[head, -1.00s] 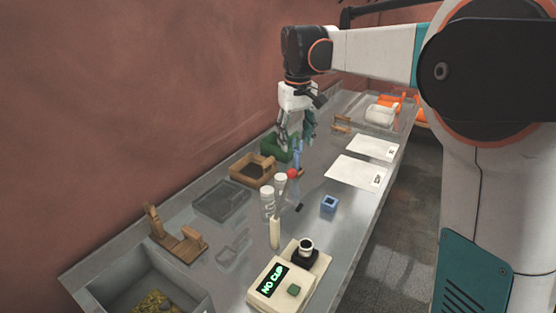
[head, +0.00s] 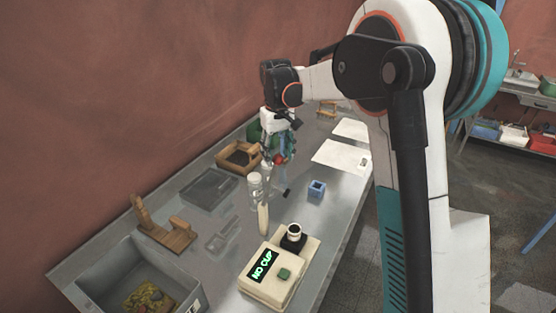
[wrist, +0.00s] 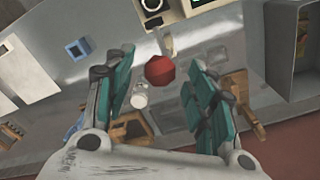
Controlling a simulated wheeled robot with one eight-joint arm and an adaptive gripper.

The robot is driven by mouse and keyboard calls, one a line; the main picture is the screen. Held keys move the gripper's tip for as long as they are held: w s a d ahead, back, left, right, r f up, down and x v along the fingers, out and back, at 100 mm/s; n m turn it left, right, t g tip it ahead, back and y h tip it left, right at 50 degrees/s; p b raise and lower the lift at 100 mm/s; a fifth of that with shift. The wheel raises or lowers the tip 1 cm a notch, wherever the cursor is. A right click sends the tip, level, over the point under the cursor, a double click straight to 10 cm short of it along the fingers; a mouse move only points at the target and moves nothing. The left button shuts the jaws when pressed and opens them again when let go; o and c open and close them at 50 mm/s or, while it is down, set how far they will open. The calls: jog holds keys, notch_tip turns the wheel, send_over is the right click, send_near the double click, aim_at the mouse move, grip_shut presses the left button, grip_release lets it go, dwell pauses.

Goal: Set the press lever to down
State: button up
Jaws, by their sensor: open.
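The press lever shows mainly as its round red knob (head: 280,159); the arm of the lever and most of the press are hidden behind my gripper. My gripper (head: 276,154) is open and points down at the knob from above. In the wrist view the red knob (wrist: 160,71) lies between the two teal-padded fingers (wrist: 157,62), with a visible gap on each side. I cannot tell how far below the fingertips it is. A blue part, perhaps of the press, shows beside the left finger in the wrist view (wrist: 74,126).
A cream machine (head: 272,278) reading "NO CUP" stands in front. A blue block (head: 316,189), wooden box (head: 228,167), grey tray (head: 208,189) and grey bin (head: 188,275) are around.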

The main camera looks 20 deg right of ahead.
jog(key=shift+f, duration=1.5)
grip_shut()
jog(key=s+d+f+t+y+b, duration=0.7)
jog(key=s+d+f+b, duration=0.5)
jog(key=f+b, duration=0.45)
notch_tip(320, 180, down, 8)
jog(key=s+d+t+y+b, duration=0.1)
jog(key=b, duration=0.9)
jog(key=shift+s+t+y, duration=0.15)
jog(key=shift+t+y, duration=0.15)
jog(key=shift+f, duration=0.15)
